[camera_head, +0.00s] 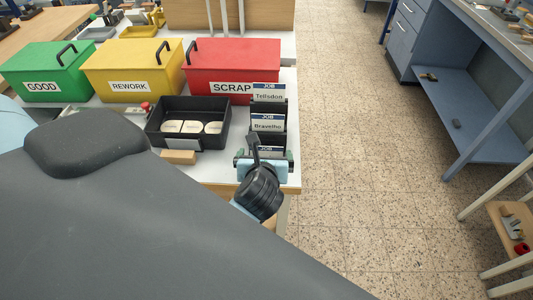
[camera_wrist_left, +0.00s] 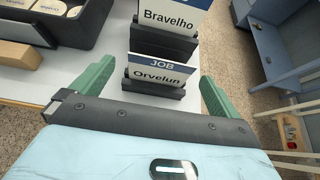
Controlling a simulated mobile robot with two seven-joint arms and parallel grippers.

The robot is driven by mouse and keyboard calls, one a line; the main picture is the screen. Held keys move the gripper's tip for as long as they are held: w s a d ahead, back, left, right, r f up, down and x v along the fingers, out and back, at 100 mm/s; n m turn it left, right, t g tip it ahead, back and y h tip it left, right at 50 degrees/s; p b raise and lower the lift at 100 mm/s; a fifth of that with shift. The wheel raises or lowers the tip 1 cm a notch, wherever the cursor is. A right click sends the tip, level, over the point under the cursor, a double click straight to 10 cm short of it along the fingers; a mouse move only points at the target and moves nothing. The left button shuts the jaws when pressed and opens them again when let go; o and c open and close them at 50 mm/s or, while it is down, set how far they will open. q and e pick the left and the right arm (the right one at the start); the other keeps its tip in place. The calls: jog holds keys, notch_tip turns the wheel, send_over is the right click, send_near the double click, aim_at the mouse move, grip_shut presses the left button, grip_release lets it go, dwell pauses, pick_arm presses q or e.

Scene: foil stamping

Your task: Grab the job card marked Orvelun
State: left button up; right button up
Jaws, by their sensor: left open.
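The job card marked Orvelun (camera_wrist_left: 158,73) stands in a dark holder, nearest to me in the left wrist view. In the head view only the top edge of this card (camera_head: 269,149) shows above my gripper. My left gripper (camera_head: 264,160) is open. In the left wrist view its green fingers (camera_wrist_left: 154,82) stand apart on either side of the Orvelun card, and I see no contact. The Bravelho card (camera_head: 267,125) stands behind it, and the Tellsdon card (camera_head: 269,94) is farthest back. My right gripper is not in view.
A black tray (camera_head: 187,143) with several pale round pieces sits left of the cards, with a wooden block (camera_head: 179,157) in front. Green GOOD (camera_head: 45,70), yellow REWORK (camera_head: 132,70) and red SCRAP (camera_head: 231,66) bins stand behind. The table's right edge is close to the cards.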

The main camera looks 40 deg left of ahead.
aim_at(267, 151)
pick_arm(q)
jog(key=shift+x, duration=3.15)
jog(key=shift+d+f, duration=0.15)
jog(key=shift+f, duration=0.05)
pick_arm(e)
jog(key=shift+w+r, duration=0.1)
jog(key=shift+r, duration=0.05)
pick_arm(q)
jog(key=shift+c, duration=0.3)
jog(key=c, duration=0.8)
notch_tip(267, 151, up, 9)
jog(key=shift+f+p, duration=0.15)
jog(key=shift+p, duration=0.4)
jog(key=shift+r, duration=0.7)
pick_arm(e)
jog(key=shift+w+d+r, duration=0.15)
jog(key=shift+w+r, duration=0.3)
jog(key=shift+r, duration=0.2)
